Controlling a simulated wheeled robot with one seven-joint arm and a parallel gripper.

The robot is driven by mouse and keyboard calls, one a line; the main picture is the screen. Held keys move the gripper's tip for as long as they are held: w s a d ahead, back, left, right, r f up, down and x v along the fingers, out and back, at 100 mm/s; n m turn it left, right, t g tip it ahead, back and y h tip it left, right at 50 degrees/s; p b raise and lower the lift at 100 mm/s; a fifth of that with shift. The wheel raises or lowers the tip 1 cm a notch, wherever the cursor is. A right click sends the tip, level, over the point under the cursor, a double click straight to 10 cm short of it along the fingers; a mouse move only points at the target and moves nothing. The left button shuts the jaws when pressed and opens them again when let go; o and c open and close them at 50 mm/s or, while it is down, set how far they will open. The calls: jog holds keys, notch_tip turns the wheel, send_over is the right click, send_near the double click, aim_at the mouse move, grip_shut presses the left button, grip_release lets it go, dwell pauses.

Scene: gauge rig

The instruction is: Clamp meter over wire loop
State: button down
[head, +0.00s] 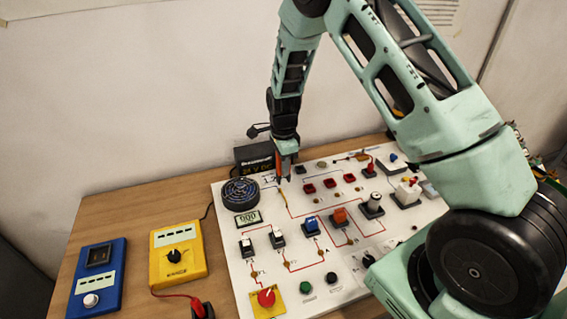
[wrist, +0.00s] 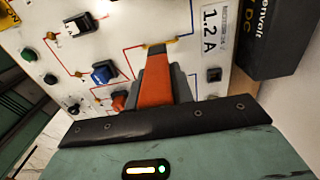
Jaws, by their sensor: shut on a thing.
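My gripper (head: 284,166) reaches down over the upper left part of the white board (head: 232,275). It is shut on an orange-red clamp meter (head: 286,162) with a dark, narrow tip that points down at the board. In the wrist view the clamp meter (wrist: 157,82) sits between my grey fingers (wrist: 158,98). A small yellow wire loop (head: 283,196) shows on the board just below the tip. In the wrist view yellow also shows beside the tip. I cannot tell whether the tip touches the loop or is around it.
A black display box (head: 253,158) stands behind the board. A round black dial (head: 240,192) and small meter (head: 247,218) are left of my gripper; several switches and coloured parts fill the board. A yellow box (head: 178,255) and blue box (head: 98,275) lie on the table at left.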

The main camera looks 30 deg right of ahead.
jog(key=shift+f+b, duration=2.3)
jog(key=shift+f, duration=1.55)
jog(key=shift+r+p, duration=2.6)
jog(key=shift+r, duration=1)
jog(key=shift+f, duration=0.1)
